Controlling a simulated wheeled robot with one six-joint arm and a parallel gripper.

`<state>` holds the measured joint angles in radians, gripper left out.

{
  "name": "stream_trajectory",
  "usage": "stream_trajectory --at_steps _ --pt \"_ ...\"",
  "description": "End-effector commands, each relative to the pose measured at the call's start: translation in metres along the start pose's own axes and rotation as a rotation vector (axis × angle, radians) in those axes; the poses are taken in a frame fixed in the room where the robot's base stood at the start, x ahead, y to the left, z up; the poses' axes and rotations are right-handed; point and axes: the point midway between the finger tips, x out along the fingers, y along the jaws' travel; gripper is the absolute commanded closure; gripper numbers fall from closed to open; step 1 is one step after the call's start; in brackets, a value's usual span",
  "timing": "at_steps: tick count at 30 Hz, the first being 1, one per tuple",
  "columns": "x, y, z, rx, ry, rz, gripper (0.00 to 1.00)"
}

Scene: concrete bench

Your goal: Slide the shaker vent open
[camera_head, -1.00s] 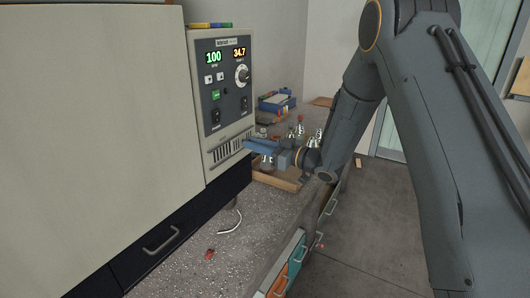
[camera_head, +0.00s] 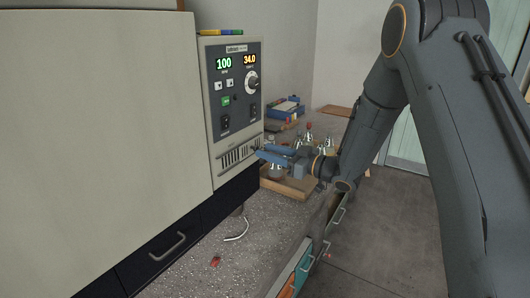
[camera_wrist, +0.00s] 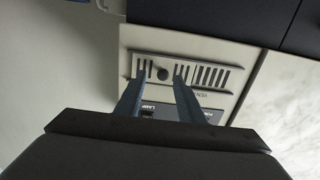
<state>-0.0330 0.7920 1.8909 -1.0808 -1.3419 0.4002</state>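The shaker's vent (camera_head: 238,154) is a row of dark slots low on its pale control panel. In the wrist view the slotted vent plate (camera_wrist: 218,78) has a small dark round knob (camera_wrist: 162,74) near its left part. Some slots look dark; how far the vent is open is hard to tell. My gripper (camera_wrist: 161,76) is open, with one blue finger on each side of the knob and gaps between. Whether the fingertips touch the plate cannot be told. In the head view my gripper (camera_head: 266,154) is at the vent's right end.
The shaker's panel (camera_head: 236,60) carries displays, a dial and switches above the vent. A wooden tray (camera_head: 287,187) with glass flasks stands behind and below my gripper. A blue rack (camera_head: 286,107) is farther back. A small red object (camera_head: 215,261) lies on the bench.

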Motion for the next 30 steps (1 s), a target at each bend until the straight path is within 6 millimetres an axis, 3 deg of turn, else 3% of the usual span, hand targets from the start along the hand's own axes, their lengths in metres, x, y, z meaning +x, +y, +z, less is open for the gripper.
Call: stream_trajectory --at_steps 9,23,26,30 --pt "-0.049 0.002 0.001 0.001 0.001 0.003 0.65" --pt "-0.057 0.001 0.0 0.0 -0.002 0.005 0.65" --pt "-0.059 0.008 0.001 -0.007 -0.033 0.046 0.65" --pt "-0.071 0.032 0.007 -0.023 -0.164 0.209 0.65"
